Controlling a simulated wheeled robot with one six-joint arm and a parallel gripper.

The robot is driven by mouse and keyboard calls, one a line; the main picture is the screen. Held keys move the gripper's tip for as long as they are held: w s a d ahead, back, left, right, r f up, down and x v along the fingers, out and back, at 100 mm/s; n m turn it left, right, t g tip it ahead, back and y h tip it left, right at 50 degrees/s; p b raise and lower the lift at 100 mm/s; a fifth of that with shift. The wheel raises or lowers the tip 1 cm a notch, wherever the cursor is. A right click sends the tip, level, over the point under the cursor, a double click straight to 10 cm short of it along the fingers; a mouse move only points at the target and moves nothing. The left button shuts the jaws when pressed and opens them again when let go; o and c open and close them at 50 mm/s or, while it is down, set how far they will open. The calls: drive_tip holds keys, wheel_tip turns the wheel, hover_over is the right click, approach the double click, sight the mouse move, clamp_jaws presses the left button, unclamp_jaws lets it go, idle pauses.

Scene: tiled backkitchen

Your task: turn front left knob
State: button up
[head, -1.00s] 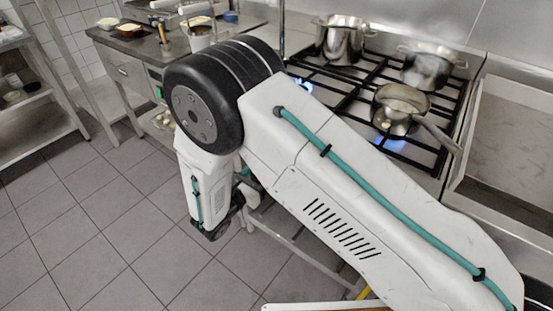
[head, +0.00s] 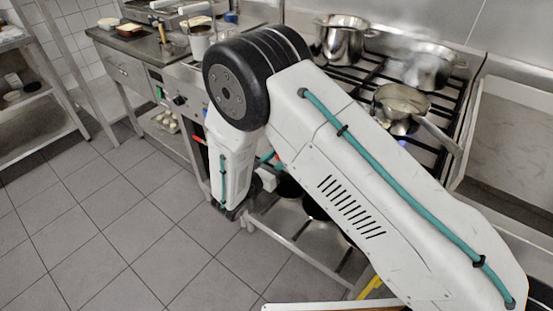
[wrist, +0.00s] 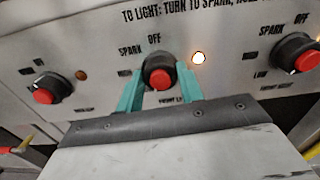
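In the wrist view the front left knob (wrist: 158,72), black with a red cap, sits on the steel panel below the word OFF; the label beneath it is partly covered. My gripper (wrist: 161,82) has its two teal fingers one on each side of this knob. The fingertips lie close to its sides; I cannot tell whether they press on it. The knob's pointer mark is not clear. A small lamp (wrist: 198,58) to its right glows. In the head view my arm hides the knob and the gripper's fingers.
Other knobs stand left (wrist: 46,88) and right (wrist: 297,55) on the panel. In the head view, a pan (head: 401,103) and two pots (head: 340,40) (head: 428,66) stand on the stove. A blue flame (head: 402,142) shows below the pan. The tiled floor (head: 110,220) is clear at left.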

drive_tip(key=shift+m, duration=0.4)
drive_tip(key=m, duration=0.6)
drive_tip(key=shift+m, duration=0.3)
drive_tip(key=shift+s+d+f+m, duration=0.1)
drive_tip(key=shift+f+m, duration=0.05)
drive_tip(key=shift+m, duration=5.5)
drive_tip(key=shift+f+m, duration=0.1)
drive_tip(key=shift+m, duration=5.55)
drive_tip(key=o, duration=1)
